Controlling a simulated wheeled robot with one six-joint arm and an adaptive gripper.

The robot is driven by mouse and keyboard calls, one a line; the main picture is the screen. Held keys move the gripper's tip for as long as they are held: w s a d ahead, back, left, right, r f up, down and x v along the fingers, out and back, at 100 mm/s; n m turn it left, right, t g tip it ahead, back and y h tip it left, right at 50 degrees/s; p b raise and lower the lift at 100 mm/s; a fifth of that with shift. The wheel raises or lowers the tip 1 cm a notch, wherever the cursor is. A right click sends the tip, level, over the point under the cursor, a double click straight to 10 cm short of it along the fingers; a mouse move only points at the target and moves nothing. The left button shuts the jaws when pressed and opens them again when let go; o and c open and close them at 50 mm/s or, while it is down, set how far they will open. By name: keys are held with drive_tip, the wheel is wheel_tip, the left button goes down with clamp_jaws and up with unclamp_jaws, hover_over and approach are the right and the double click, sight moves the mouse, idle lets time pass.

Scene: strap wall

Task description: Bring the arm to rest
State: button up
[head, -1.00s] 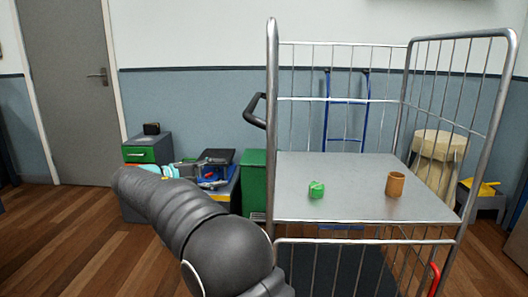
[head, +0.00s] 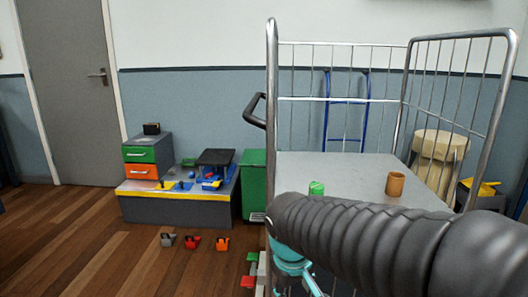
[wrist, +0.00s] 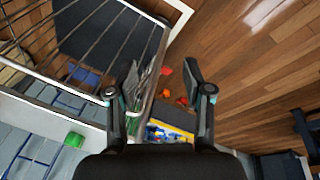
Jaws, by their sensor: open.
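My arm (head: 350,235) reaches across the lower right of the head view, in front of the cage trolley (head: 272,90). Its teal wrist part (head: 290,255) hangs down by the trolley's left front post. In the wrist view my gripper (wrist: 162,82) is open, its two fingers well apart. I see nothing held between them. The trolley's post and wire side (wrist: 150,85) show behind the left finger and the gap. I cannot tell whether they touch. The fingertips are not clear in the head view.
A green object (head: 316,188) and a brown cup (head: 396,184) stand on the trolley's shelf. A grey bench (head: 180,208) with drawers stands at the left wall. Several small red, orange and grey pieces (head: 193,242) lie on the floor.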

drive_tip(key=s+d+r+m+t, duration=0.1)
drive_tip(key=s+d+m, duration=0.1)
drive_tip(key=s+d, duration=0.2)
drive_tip(key=s+d+r+m+t+y, duration=0.1)
drive_tip(key=s+d+m, duration=0.2)
drive_tip(key=s+d, duration=0.2)
drive_tip(key=shift+s+d+r+t, duration=0.25)
drive_tip(key=shift+s+t, duration=0.15)
drive_tip(key=shift+s, duration=1.15)
